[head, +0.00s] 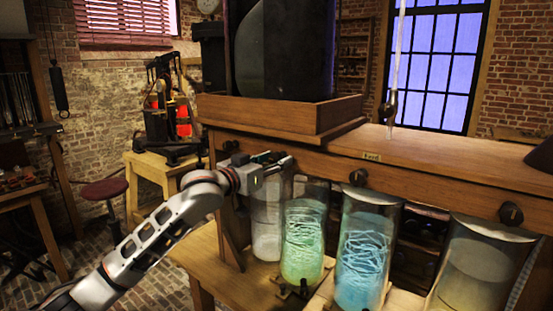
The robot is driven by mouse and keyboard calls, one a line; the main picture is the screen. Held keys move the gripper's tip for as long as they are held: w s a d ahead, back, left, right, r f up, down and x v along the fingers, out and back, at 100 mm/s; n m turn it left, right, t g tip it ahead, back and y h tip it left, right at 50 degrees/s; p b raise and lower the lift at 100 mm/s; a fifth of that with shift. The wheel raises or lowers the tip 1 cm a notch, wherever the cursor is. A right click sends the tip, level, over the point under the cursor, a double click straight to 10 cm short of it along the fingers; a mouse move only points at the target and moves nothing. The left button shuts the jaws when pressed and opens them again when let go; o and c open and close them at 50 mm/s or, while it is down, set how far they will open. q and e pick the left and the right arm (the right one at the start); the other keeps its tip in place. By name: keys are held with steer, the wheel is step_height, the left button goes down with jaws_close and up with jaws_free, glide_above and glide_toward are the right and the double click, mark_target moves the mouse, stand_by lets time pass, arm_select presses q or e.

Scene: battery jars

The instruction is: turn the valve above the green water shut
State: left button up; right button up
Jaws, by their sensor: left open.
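The green water (303,243) is in a glass jar, between a pale jar (267,228) and a blue one (361,262). The valve above the green water does not show; my left gripper covers that part of the wooden beam. My left gripper (283,163) is open, in front of the beam, just above and slightly left of the green jar's top. I cannot tell whether it touches the valve. Dark round valves show on the beam above the pale jar (230,147), above the blue jar (358,177) and farther right (510,214). My right gripper is not in view.
A jar of yellowish water (470,272) stands at the right. The wooden beam (440,178) runs above the jars, with a large dark tank (285,50) in a wooden tray on top. A wooden table with an apparatus (170,120) and a red stool (104,190) stand at left.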

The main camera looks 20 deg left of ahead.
arm_select(q)
steer(key=shift+w+d, duration=0.1)
steer(key=shift+w, duration=0.25)
steer(key=c, duration=1.1)
